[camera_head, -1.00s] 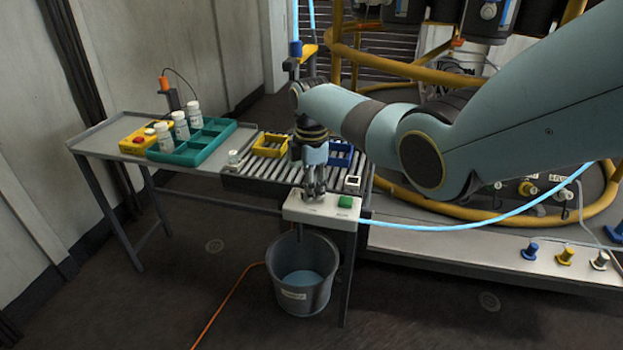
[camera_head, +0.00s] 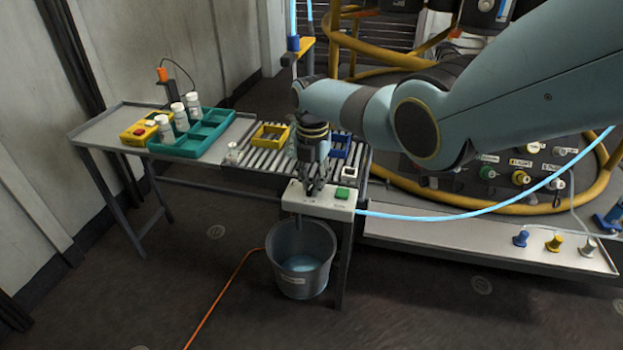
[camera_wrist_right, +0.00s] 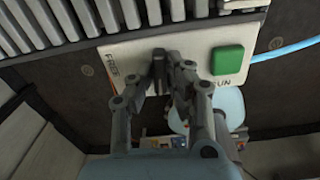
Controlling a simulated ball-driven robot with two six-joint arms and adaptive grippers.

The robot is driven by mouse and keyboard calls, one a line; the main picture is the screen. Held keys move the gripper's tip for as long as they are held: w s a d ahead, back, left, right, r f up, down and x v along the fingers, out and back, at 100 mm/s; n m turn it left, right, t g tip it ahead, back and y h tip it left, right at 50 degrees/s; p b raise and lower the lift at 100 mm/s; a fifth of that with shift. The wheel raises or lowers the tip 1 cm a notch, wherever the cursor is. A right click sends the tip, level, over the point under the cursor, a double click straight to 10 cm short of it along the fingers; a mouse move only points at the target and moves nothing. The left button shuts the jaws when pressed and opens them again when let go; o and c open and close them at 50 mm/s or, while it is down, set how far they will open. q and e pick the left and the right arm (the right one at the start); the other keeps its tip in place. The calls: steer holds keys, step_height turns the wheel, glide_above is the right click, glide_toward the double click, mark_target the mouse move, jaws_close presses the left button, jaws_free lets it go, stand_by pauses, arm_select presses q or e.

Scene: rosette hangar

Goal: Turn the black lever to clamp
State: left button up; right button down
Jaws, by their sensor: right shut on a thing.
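The white control box (camera_head: 325,203) is fixed at the near end of the roller conveyor. The black lever (camera_wrist_right: 158,62) stands up from its face, beside the printed word FREE in the right wrist view. My right gripper (camera_head: 312,188) reaches down from above and is shut on the lever; the right wrist view shows its fingers (camera_wrist_right: 160,78) on either side of it. The fingers hide much of the lever and any label behind it. A green square button (camera_wrist_right: 227,60) sits right of the lever, above a partly hidden label. My left gripper is not in view.
A grey bucket (camera_head: 302,262) stands on the floor below the box. A blue hose (camera_head: 450,215) runs right from the box. Yellow (camera_head: 262,145) and blue (camera_head: 340,152) crates sit on the rollers. A teal tray (camera_head: 205,140) with white bottles is at left.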

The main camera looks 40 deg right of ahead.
mark_target(313, 185)
steer(key=shift+n, duration=0.9)
steer(key=c, duration=1.6)
jaws_free()
steer(key=shift+r, duration=0.15)
step_height(313, 185, up, 12)
steer(key=shift+s+f, duration=0.1)
steer(key=shift+f, duration=0.1)
